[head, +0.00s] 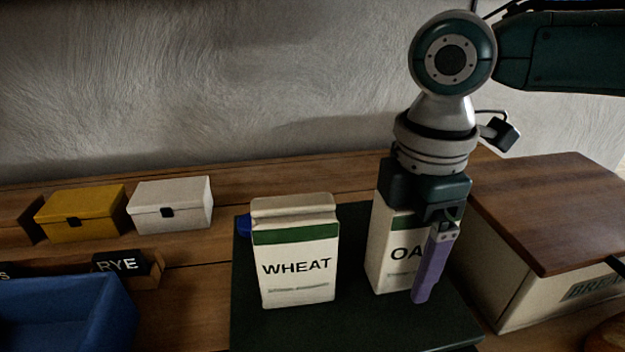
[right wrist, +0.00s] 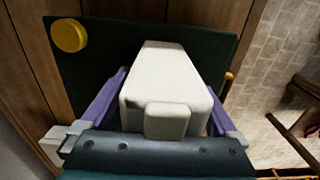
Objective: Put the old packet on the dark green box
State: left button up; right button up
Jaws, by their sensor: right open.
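An OATS-type packet (head: 391,250), cream with a green band and its label partly covered ("OA"), stands upright on a dark green flat-topped box (head: 350,335). My right gripper (head: 430,275) is over it from above, open, with purple fingers on either side. In the right wrist view the pale packet (right wrist: 165,85) lies between the fingers of the right gripper (right wrist: 163,105); contact cannot be told. A WHEAT packet (head: 297,270) stands upright to the left on the same green top. Which packet is old cannot be told. My left gripper is not in view.
A bin with a wooden lid (head: 550,205) stands close on the right. Yellow (head: 80,213) and white (head: 170,205) boxes, a RYE label (head: 118,264) and a blue tray (head: 70,310) are on the left. A yellow disc (right wrist: 69,35) shows in the right wrist view.

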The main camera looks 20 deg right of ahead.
notch_tip(320, 180, up, 12)
jog(key=shift+r+p, duration=0.15)
jog(key=shift+p, duration=0.25)
